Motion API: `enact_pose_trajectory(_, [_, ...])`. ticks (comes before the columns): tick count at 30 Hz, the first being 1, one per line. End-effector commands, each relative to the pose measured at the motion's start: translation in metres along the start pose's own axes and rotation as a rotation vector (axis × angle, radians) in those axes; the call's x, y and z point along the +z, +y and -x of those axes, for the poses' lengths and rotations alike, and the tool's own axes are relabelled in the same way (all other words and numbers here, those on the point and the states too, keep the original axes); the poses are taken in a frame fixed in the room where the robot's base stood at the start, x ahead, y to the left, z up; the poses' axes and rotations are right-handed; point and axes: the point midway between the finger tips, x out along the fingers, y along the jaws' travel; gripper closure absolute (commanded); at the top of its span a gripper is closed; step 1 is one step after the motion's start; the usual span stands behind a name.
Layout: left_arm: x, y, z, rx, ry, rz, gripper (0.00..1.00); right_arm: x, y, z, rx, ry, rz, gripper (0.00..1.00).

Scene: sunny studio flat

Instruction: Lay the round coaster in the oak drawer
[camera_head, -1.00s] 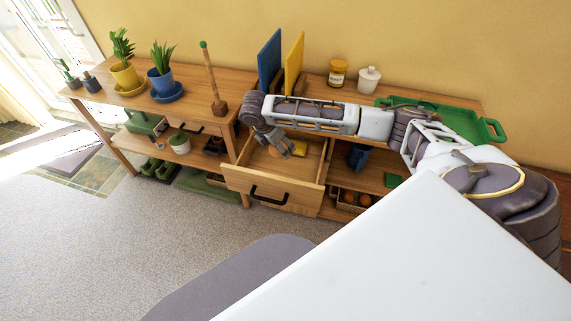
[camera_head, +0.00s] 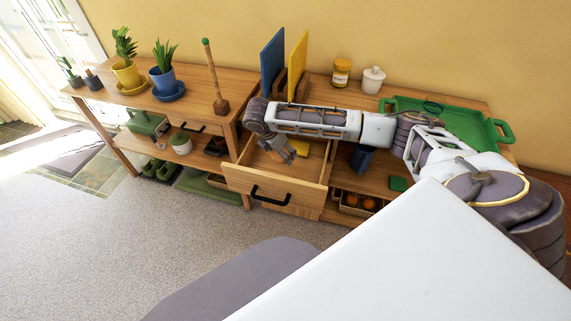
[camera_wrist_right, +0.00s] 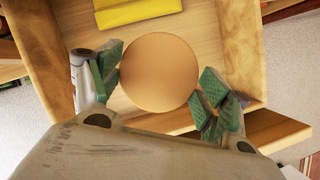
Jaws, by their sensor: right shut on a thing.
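The round coaster (camera_wrist_right: 158,73) is a plain tan disc in the right wrist view. My right gripper (camera_wrist_right: 160,88) is shut on it, with a green pad at each side of the disc. The oak drawer (camera_head: 297,202) is pulled open, with a black handle on its front. In the head view my right gripper (camera_head: 287,154) reaches down over the open drawer. The wrist view shows the coaster above the drawer floor; whether it touches the floor I cannot tell. My left gripper is not in view.
A yellow item (camera_wrist_right: 138,10) lies in the drawer beyond the coaster. Drawer walls (camera_wrist_right: 38,50) stand close around my gripper. Blue (camera_head: 272,62) and yellow (camera_head: 297,68) upright boards stand behind the drawer. A green tray (camera_head: 462,124) lies on the right of the top.

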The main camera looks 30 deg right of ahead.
Motion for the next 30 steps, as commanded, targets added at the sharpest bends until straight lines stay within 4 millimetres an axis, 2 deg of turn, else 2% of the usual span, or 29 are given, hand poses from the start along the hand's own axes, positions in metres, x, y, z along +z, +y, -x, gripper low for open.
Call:
enact_pose_trajectory(6, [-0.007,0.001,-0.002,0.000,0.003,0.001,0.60,-0.011,-0.001,-0.025,-0.003,0.000,0.002,0.47])
enact_pose_trajectory(12, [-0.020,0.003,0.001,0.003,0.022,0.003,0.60,-0.017,0.000,-0.041,-0.001,0.000,0.001,0.47])
enact_pose_trajectory(17, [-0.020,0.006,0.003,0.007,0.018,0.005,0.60,-0.018,0.000,-0.043,0.000,-0.001,0.001,0.47])
enact_pose_trajectory(24, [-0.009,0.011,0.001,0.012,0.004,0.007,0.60,-0.018,-0.001,-0.043,-0.001,-0.001,0.001,0.47])
enact_pose_trajectory(30, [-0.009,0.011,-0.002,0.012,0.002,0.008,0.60,-0.025,-0.001,-0.059,-0.001,0.000,0.001,0.47])
